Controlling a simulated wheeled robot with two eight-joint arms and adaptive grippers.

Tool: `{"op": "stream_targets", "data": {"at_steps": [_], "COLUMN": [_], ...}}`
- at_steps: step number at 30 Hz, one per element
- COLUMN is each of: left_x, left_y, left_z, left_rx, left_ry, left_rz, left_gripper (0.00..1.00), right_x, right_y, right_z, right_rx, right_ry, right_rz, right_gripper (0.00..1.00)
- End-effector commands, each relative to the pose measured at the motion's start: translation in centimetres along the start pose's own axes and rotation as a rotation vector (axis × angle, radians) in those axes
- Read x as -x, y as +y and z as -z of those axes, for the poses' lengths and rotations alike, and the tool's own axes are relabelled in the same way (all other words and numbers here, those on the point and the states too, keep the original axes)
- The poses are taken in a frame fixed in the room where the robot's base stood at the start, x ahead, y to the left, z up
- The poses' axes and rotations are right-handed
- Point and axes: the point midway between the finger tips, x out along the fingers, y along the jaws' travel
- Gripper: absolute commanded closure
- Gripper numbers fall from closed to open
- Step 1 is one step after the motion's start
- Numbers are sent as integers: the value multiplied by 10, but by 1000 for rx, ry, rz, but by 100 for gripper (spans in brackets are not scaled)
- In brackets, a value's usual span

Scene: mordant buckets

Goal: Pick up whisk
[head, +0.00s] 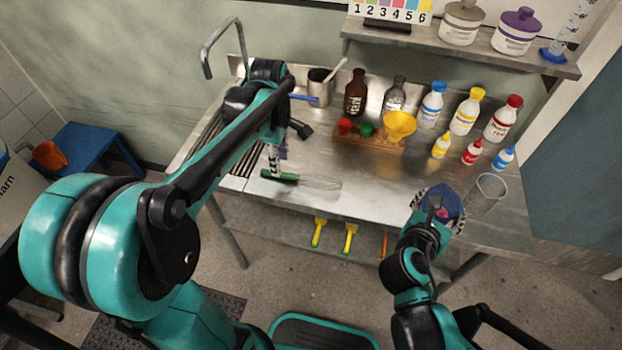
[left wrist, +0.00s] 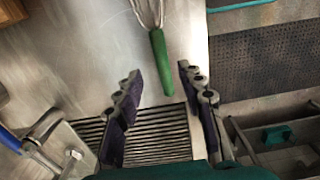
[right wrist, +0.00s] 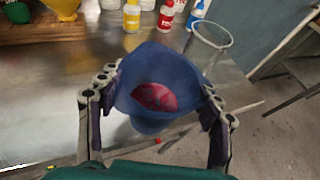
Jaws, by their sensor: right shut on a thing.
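The whisk lies on the steel worktop, its green handle (head: 280,176) to the left and its wire loops (head: 322,182) to the right. In the left wrist view the green handle (left wrist: 160,62) points toward my left gripper (left wrist: 157,82), and the wires run off the top edge. My left gripper (head: 276,158) is open and empty, with the handle end between and just beyond its fingertips. My right gripper (right wrist: 160,97) is shut on a blue vessel (right wrist: 168,72) with pinkish-red contents, at the worktop's front right. The vessel (head: 450,203) is partly hidden by my right arm in the head view.
A clear glass beaker (head: 487,192) stands right of the blue vessel. Several bottles and a wooden rack (head: 368,142) with a yellow funnel (head: 399,125) stand behind. A metal pot (head: 320,88) and ribbed drainboard (head: 215,140) lie left. The worktop's centre is clear.

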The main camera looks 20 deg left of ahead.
Motion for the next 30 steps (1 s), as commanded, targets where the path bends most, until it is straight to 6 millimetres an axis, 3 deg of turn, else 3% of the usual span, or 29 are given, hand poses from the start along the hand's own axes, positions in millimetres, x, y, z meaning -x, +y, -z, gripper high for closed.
{"op": "stream_targets", "data": {"at_steps": [7,15,20,30], "left_x": [-35,-38,-38,-38], "left_y": [-4,-4,-4,-4], "left_z": [0,0,0,0], "left_rx": [-1,-1,-1,-1], "left_ry": [-1,-1,-1,-1], "left_rz": [-1,-1,-1,-1], "left_gripper": [61,61,100,100], "right_x": [0,0,0,0], "right_y": [0,0,0,0], "right_z": [0,0,0,0], "right_rx": [0,0,0,0], "right_ry": [0,0,0,0], "right_rz": [0,0,0,0], "right_gripper": [70,70,70,70]}}
